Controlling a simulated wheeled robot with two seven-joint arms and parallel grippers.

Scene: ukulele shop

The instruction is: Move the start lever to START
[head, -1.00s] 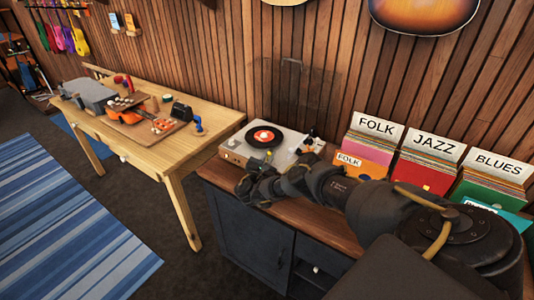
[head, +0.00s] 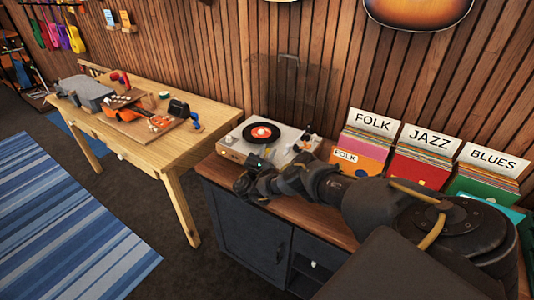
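The turntable (head: 238,144) sits on the dark cabinet, with a black record with a red label (head: 261,132) on its platter. The tonearm (head: 307,133) is at the deck's right side. I cannot make out the start lever; the front right of the deck is partly covered by my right gripper and arm. My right gripper (head: 254,162) is at the turntable's front edge, in front of the record. It is small and dark, so I cannot tell whether its fingers are open or touching the deck. My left gripper is not in view.
Record bins labelled FOLK (head: 372,124), JAZZ (head: 428,140) and BLUES (head: 492,161) stand right of the turntable, behind my arm. A wooden workbench (head: 165,165) with a ukulele (head: 120,114) and tools is at left. The slatted wall rises close behind.

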